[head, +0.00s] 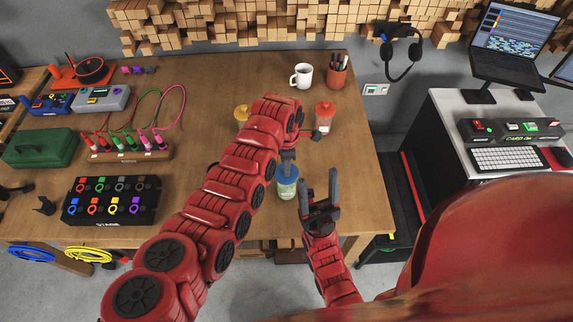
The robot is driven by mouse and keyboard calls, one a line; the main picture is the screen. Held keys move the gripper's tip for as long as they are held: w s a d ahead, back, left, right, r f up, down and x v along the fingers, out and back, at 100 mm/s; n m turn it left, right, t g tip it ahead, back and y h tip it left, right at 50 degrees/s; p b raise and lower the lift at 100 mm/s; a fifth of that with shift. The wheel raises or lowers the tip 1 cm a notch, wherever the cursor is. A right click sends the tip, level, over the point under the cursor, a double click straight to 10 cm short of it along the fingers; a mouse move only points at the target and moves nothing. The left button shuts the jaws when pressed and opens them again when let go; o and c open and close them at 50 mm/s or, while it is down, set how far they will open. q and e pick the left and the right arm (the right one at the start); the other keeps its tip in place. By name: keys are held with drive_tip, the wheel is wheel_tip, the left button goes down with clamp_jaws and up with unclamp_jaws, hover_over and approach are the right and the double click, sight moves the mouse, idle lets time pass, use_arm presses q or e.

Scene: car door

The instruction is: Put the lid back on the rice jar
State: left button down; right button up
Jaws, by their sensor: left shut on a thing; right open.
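A small jar (287,189) with a pale label stands near the table's front edge, with a blue lid (287,173) at its top. My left gripper (288,160) points down from above and is shut on the blue lid; its fingers are partly hidden by my arm. I cannot tell whether the lid is seated on the jar or just above it. My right gripper (319,184) is open and empty, just right of the jar and apart from it. The jar's contents are too small to make out.
A red-topped jar (324,116) and a partly hidden yellow-topped one (241,113) stand farther back on the wooden table (215,85). A white mug (301,76) and a pen cup (337,77) are behind. A cable rack (128,148) and black box (115,205) fill the left.

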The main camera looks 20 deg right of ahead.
idle(1.2)
use_arm(q)
drive_tip(key=shift+f+b, duration=0.2)
drive_tip(key=shift+b, duration=0.85)
idle(0.4)
idle(0.4)
drive_tip(key=shift+c, duration=0.4)
unclamp_jaws()
drive_tip(key=shift+r, duration=0.2)
